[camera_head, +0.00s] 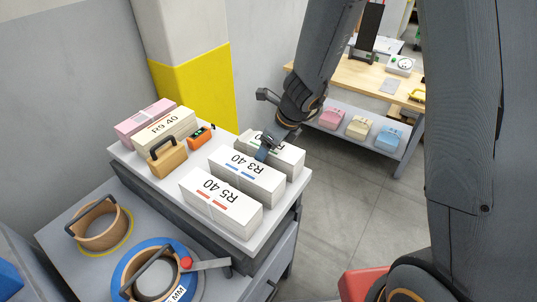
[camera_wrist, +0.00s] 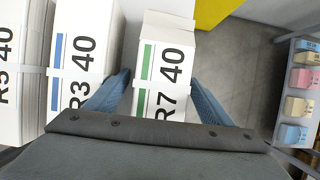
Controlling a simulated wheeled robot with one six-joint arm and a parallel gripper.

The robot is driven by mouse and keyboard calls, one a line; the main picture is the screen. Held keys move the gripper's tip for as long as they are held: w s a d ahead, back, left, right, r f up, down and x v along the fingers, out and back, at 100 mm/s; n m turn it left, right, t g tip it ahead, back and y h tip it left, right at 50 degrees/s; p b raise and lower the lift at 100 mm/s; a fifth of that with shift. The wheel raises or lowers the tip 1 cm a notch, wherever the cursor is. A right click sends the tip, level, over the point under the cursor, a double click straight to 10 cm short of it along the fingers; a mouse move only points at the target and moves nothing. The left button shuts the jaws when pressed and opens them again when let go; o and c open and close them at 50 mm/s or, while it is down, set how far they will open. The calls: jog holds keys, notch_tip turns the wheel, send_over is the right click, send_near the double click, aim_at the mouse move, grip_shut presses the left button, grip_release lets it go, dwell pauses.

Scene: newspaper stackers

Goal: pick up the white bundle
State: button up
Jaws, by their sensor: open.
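Three white bundles lie side by side on the light cabinet top. The R7 40 bundle with green marks (camera_wrist: 166,60) is in the wrist view between the two blue fingers of my gripper (camera_wrist: 160,98). The fingers are open, one on each side of it; I cannot tell whether they touch it. In the head view my gripper (camera_head: 264,150) is over this bundle (camera_head: 288,160) and hides part of it. The R3 40 bundle with blue marks (camera_head: 246,177) is next to it, also in the wrist view (camera_wrist: 82,50). The R5 40 bundle with red marks (camera_head: 220,203) is nearest.
Behind are a cream R9 40 bundle (camera_head: 166,130), a pink bundle (camera_head: 146,122), a wooden handled block (camera_head: 167,158) and an orange device (camera_head: 200,138). A wooden bench (camera_head: 375,80) stands across open floor.

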jog(key=shift+f, duration=0.1)
jog(key=c, duration=1.7)
jog(key=shift+w, duration=0.1)
grip_shut()
jog(key=shift+a, duration=0.1)
